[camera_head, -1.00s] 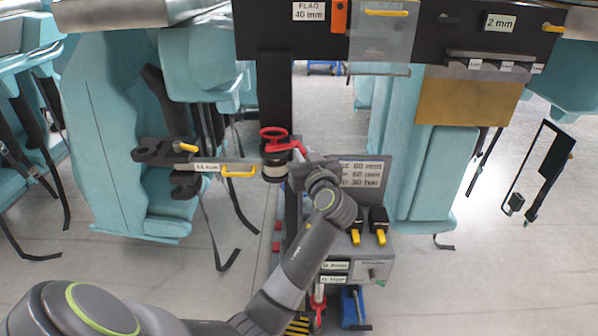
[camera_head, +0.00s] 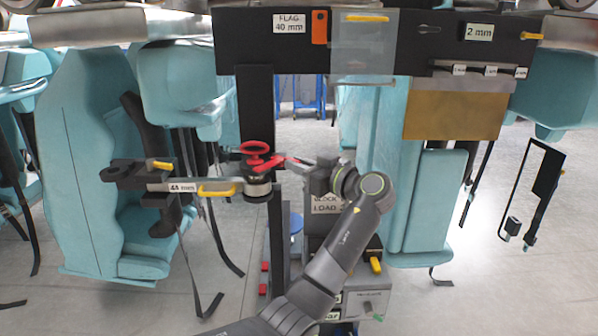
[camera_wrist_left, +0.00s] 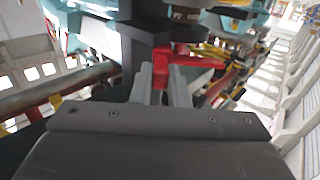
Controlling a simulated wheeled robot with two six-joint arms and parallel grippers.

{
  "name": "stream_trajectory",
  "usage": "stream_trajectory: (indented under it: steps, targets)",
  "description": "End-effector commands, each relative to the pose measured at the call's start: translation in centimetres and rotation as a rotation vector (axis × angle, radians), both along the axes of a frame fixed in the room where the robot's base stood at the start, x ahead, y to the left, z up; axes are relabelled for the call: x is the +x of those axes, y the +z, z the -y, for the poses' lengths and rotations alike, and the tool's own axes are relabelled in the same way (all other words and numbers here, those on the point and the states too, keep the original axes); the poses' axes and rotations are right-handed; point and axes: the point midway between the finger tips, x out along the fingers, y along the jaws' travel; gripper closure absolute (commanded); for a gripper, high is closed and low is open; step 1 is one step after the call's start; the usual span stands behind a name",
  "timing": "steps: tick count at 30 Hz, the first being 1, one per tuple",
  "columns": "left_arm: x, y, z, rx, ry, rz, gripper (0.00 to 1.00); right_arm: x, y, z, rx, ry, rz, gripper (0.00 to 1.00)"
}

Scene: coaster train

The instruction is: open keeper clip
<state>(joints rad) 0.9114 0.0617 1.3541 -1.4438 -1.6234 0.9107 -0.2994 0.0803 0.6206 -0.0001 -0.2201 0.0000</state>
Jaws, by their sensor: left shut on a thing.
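A red clip (camera_head: 276,165) shows below a red ring handle (camera_head: 255,148), on top of a round dark post at the right end of a grey bar. I take this red part for the keeper clip. My left gripper (camera_head: 298,161) reaches it from the right, with its fingers at the clip's right end. In the left wrist view the two grey fingers (camera_wrist_left: 160,80) are closed on the red clip (camera_wrist_left: 162,62). The gripper body hides part of the clip's far side. My right gripper is in neither view.
The grey bar carries a yellow handle (camera_head: 217,190) and a black bracket (camera_head: 135,172). A dark upright column (camera_head: 256,105) stands behind the post. A labelled block (camera_head: 326,203) sits just under my wrist. Teal seats (camera_head: 85,160) stand left and right. A black panel (camera_head: 420,42) crosses above.

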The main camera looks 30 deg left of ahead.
Motion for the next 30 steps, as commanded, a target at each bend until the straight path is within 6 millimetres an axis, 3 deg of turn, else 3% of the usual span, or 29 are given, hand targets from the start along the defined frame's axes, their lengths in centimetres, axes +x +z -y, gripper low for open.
stream_trajectory:
  steps: [11,12,17,26,30]
  targets:
    - [0.0,0.1,0.0,0.002,0.004,0.0,1.0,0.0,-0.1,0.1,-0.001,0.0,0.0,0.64]
    - [0.0,0.1,0.0,0.002,0.004,0.0,0.84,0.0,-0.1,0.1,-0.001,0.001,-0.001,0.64]
    - [0.0,0.1,0.0,0.002,0.004,0.0,0.64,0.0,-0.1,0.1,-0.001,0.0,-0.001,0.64]
    - [0.0,0.0,0.1,0.0,0.003,0.0,0.64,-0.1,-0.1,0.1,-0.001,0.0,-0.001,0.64]
    - [-0.2,-0.2,1.4,-0.002,0.001,0.0,0.64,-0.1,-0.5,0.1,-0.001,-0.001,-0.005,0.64]
